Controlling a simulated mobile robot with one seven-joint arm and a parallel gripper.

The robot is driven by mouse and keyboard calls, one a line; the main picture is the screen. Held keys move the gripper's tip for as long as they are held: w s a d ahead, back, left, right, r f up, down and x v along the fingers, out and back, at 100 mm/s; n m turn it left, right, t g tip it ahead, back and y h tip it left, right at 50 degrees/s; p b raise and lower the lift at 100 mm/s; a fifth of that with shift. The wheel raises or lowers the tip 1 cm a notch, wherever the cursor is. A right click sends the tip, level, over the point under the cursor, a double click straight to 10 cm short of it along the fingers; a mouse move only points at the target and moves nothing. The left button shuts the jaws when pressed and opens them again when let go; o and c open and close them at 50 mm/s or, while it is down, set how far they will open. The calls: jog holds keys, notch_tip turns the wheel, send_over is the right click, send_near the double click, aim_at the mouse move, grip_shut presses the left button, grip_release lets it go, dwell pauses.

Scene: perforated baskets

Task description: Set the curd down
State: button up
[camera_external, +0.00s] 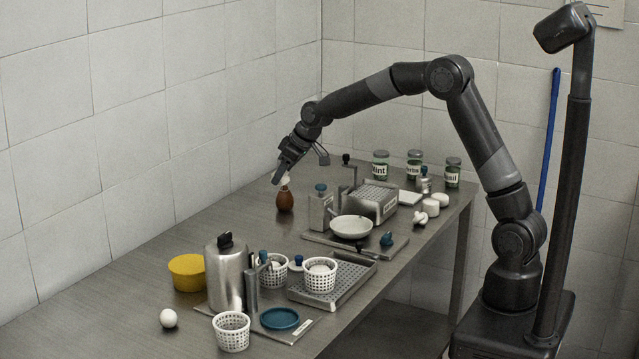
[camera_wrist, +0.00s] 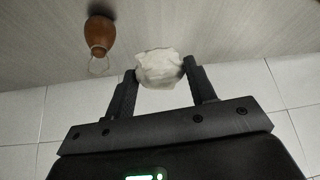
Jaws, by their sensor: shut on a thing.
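The curd (camera_wrist: 160,68) is a lumpy white piece held between the two fingertips of my gripper (camera_wrist: 160,74) in the wrist view. In the external view my gripper (camera_external: 280,178) reaches down over the back part of the metal table (camera_external: 130,285), and the curd (camera_external: 286,180) shows as a small pale patch at its fingertips. The gripper is shut on the curd. A brown rounded vessel (camera_external: 285,200) stands just below it in this view. The wrist view shows the brown vessel (camera_wrist: 100,32) off to the left, apart from the curd, with a thin pale loop at its narrow end.
White perforated baskets (camera_external: 231,332), a steel canister (camera_external: 226,275) and a perforated tray (camera_external: 335,285) crowd the front. A white bowl (camera_external: 351,227), a grater-like box (camera_external: 375,200) and labelled jars (camera_external: 380,165) stand to the right. The table left of the brown vessel is clear.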

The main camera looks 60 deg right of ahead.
jog(key=shift+w+f, duration=0.1)
jog(key=shift+f, duration=0.5)
jog(key=w+a+f, duration=0.1)
jog(key=a+f, duration=0.1)
jog(key=a, duration=0.1)
jog(key=w+a+f, duration=0.2)
jog(key=a, duration=0.2)
jog(key=w+a+f, duration=0.1)
jog(key=a+f, duration=0.2)
jog(key=shift+w+a, duration=0.25)
jog(key=shift+w, duration=0.1)
jog(key=shift+f, duration=2.05)
jog(key=shift+f, duration=0.2)
jog(key=o, duration=1)
